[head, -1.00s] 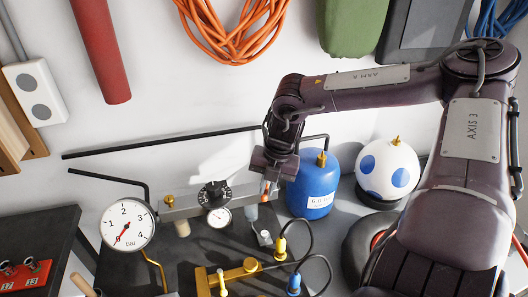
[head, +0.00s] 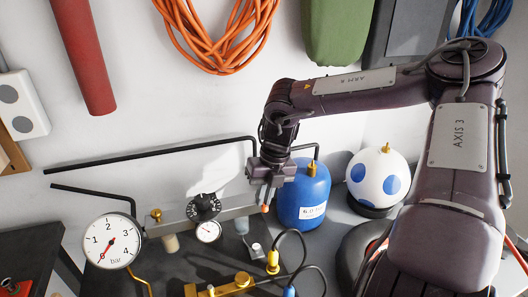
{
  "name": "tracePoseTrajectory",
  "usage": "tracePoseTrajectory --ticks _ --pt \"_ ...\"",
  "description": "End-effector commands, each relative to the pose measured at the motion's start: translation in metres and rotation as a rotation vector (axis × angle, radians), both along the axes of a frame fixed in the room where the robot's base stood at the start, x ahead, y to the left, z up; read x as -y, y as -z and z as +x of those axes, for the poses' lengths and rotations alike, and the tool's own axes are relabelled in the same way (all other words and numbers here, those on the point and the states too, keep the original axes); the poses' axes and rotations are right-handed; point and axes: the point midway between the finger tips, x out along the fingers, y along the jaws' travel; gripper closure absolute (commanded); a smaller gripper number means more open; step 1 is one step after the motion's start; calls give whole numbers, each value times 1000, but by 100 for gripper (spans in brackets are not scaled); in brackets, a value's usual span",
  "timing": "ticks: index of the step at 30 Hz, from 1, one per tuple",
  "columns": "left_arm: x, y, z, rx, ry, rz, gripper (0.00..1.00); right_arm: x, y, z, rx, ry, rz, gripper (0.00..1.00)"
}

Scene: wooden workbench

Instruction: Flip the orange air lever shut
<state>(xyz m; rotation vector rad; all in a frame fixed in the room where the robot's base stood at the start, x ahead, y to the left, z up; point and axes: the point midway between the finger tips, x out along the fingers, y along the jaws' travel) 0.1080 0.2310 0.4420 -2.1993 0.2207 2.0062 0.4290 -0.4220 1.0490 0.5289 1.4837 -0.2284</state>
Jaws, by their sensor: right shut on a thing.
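My right gripper (head: 267,193) points down at the right end of the grey manifold bar (head: 232,214), in front of the blue tank. It is shut on the orange air lever (head: 265,208), of which only a small orange piece shows below the jaws. The rest of the lever and its pivot are hidden or too small to make out. My left gripper is not in view.
A round pressure gauge (head: 112,240) and a black knob (head: 203,208) above a small gauge (head: 208,231) are left of my gripper. The blue tank (head: 303,197) is close on its right, with a white blue-spotted tank (head: 377,177) beyond. Brass fittings (head: 240,281) and hoses lie in front.

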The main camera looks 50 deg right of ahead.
Motion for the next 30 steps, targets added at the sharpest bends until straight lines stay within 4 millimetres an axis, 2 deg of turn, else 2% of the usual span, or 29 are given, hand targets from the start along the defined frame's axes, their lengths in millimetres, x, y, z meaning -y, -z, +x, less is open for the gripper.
tracePoseTrajectory --ticks 8,9,13,14,30 --pt "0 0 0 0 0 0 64 0 0 0 -1 0 0 100" --pt "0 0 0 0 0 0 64 0 0 0 -1 0 0 87" --pt "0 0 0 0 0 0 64 0 0 0 -1 0 0 70" --pt "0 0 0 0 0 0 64 0 0 0 -1 0 0 69" --pt "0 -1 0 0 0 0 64 -1 0 0 -1 15 0 69"
